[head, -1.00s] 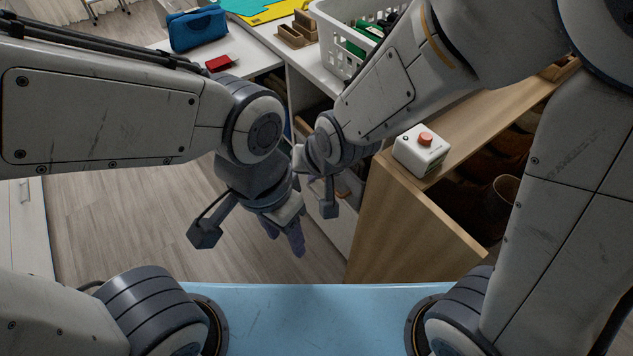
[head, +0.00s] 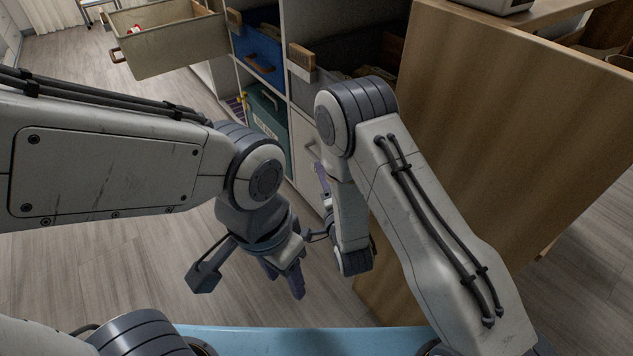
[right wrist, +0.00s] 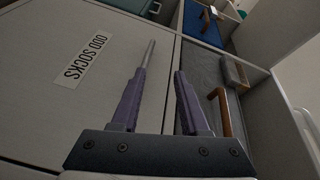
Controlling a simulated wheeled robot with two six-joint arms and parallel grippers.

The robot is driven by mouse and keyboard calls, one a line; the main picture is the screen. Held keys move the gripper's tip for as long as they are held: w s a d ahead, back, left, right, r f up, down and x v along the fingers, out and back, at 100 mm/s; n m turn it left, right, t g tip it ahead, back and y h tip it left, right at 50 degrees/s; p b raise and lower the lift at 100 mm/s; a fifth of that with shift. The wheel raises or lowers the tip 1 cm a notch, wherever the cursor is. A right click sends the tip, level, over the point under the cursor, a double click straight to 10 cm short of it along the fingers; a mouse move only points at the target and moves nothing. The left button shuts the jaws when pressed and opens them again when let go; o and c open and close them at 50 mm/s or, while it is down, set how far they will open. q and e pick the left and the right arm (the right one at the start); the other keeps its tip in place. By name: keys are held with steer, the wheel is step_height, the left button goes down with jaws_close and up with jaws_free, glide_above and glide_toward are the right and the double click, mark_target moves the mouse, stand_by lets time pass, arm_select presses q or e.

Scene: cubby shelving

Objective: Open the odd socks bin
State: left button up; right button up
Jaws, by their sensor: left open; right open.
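The odd socks bin shows as a pale front with a white "ODD SOCKS" label (right wrist: 83,62) in the right wrist view, and its front looks closed. A slim metal handle (right wrist: 149,54) stands close to the left fingertip; I cannot tell whether it lies between the fingers. In the head view the pale bin front (head: 301,133) is partly hidden by my right arm. My right gripper (right wrist: 160,76) is open with purple fingers toward the front; in the head view it is mostly hidden. My left gripper (head: 286,282) is open and empty above the floor.
A beige drawer (head: 175,50) juts out at the upper left. A blue bin (head: 262,52), a teal bin (head: 267,125) and a grey bin with a wooden handle (head: 300,58) are in the shelving. A wooden panel (head: 480,140) stands close right of my right arm. Floor at left is clear.

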mark_target(317, 157)
steer(key=shift+m+t, duration=0.5)
steer(key=shift+t, duration=0.2)
steer(key=w+f+b, duration=0.1)
steer(key=w+b, duration=0.2)
steer(key=w, duration=0.2)
steer(key=w+a+f+b, duration=0.1)
steer(key=w+b, duration=0.1)
steer(key=w, duration=0.1)
steer(key=shift+f+b, duration=0.3)
steer(key=shift+f, duration=0.05)
arm_select(q)
step_height(317, 157, down, 8)
steer(key=shift+r, duration=0.2)
arm_select(e)
steer(key=shift+w+a+r, duration=0.2)
steer(key=shift+w, duration=0.45)
jaws_close()
